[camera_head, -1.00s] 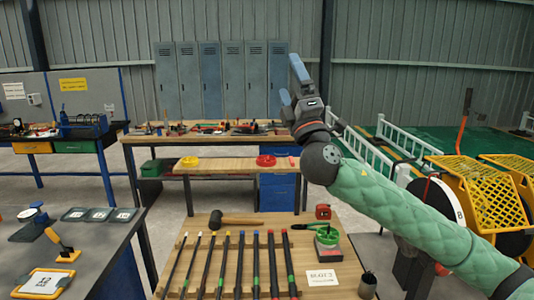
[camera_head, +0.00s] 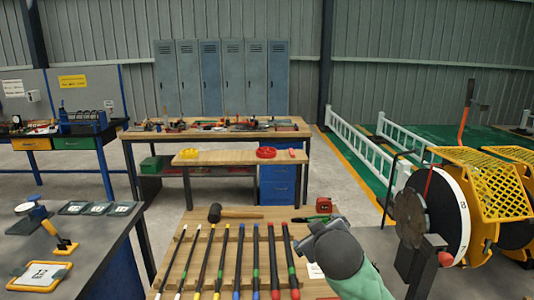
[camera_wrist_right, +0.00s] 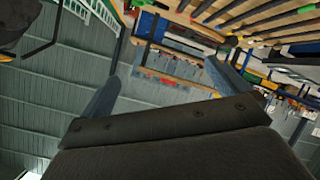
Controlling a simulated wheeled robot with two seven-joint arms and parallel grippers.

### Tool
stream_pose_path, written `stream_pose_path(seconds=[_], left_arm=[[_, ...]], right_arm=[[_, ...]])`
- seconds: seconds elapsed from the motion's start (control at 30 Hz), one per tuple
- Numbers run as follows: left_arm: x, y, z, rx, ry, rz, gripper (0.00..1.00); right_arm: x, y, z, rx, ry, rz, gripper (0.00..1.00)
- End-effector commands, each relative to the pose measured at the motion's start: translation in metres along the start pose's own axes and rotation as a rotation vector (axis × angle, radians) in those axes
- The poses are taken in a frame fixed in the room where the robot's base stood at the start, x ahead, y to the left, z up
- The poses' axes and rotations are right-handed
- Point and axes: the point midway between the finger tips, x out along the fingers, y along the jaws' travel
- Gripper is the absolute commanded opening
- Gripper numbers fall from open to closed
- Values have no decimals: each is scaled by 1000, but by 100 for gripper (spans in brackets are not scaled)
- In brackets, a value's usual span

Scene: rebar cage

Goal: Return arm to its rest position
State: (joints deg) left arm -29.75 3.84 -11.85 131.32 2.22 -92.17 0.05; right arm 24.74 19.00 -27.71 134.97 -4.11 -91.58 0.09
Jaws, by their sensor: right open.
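My right arm (camera_head: 345,262), with a green quilted sleeve and a dark grey joint, enters the head view at the bottom, right of centre. Its joint covers part of the near wooden bench's right side. My right gripper (camera_wrist_right: 163,70) shows in the right wrist view with its two grey fingers wide apart and nothing between them. My left gripper is in neither current view.
The near wooden bench (camera_head: 190,290) holds a row of several bars, a mallet (camera_head: 235,213) and a red tape measure (camera_head: 324,205). A grey table (camera_head: 75,265) stands left. A black reel with a white rim (camera_head: 450,215) and yellow mesh guards (camera_head: 485,180) stands right.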

Motion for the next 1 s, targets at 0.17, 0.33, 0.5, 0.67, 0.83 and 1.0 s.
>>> stream_pose_path(seconds=[0.17, 0.33, 0.5, 0.67, 0.83, 1.0], left_arm=[[-12, 3, -1, 0, 31, 6, 36], [-21, 6, 0, 0, 56, 10, 36], [-28, 8, 1, -1, 75, 14, 36], [-31, 9, 3, -2, 88, 18, 36], [-30, 11, 8, -4, 91, 22, 36], [-24, 12, 13, -6, 85, 25, 36]], right_arm=[[0, -38, 58, 72, -81, -110, 100], [-3, -69, 108, 139, -148, -188, 100], [-9, -97, 160, 203, -221, -244, 100], [-17, -122, 211, 259, -301, -279, 100], [-29, -150, 266, 313, -393, -312, 100], [-46, -183, 322, 359, -494, -347, 100]])
